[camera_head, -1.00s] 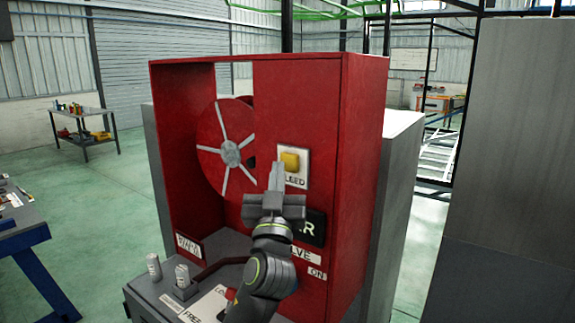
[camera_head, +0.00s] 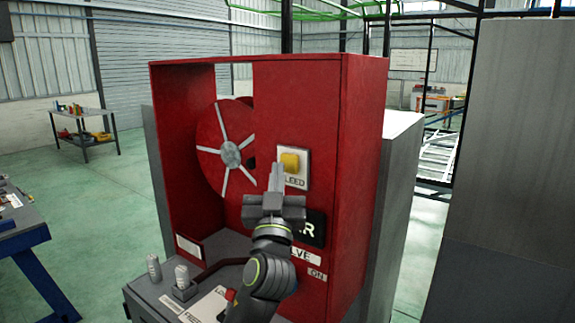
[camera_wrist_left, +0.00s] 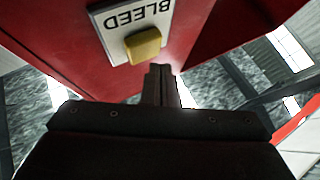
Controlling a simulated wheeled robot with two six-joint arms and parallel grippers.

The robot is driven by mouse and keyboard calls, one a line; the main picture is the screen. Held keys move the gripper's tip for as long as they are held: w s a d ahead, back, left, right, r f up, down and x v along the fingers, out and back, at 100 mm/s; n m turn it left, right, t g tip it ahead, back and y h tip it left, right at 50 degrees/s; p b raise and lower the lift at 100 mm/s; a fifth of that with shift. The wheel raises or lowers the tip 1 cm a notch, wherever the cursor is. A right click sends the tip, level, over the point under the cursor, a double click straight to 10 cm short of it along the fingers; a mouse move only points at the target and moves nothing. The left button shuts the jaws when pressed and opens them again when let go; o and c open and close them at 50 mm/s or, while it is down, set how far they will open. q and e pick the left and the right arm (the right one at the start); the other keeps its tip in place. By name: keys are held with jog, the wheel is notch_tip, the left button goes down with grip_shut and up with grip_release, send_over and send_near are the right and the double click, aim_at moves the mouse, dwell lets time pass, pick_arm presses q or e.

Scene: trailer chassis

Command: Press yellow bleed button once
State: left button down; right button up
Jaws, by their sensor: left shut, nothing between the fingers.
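The yellow bleed button (camera_head: 290,162) sits on a white plate (camera_head: 301,180) marked BLEED, on the front of a red cabinet (camera_head: 300,95). My left gripper (camera_head: 276,168) is shut and empty, with its fingers pointing up just left of the button and covering part of the plate. In the left wrist view the button (camera_wrist_left: 144,46) stands out from its plate, above the shut fingertips (camera_wrist_left: 160,70). A gap shows there between the fingertips and the button. Whether the button is pressed in cannot be told. My right gripper is not in view.
A red reel with grey spokes (camera_head: 231,154) is in the cabinet's open left side. A grey wall panel (camera_head: 515,150) stands at the right.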

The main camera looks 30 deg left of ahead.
pick_arm(q)
jog(key=shift+w, duration=0.1)
dwell(0.7)
jog(key=shift+w+b, duration=0.35)
jog(key=shift+w, duration=0.05)
jog(key=shift+w+d+b, duration=0.1)
jog(key=shift+w+b, duration=0.3)
dwell(0.7)
jog(key=shift+s+r, duration=0.1)
jog(key=shift+s, duration=0.75)
jog(key=s, duration=0.1)
jog(key=s+p, duration=0.1)
jog(key=s, duration=0.3)
jog(key=shift+a, duration=0.3)
dwell(0.8)
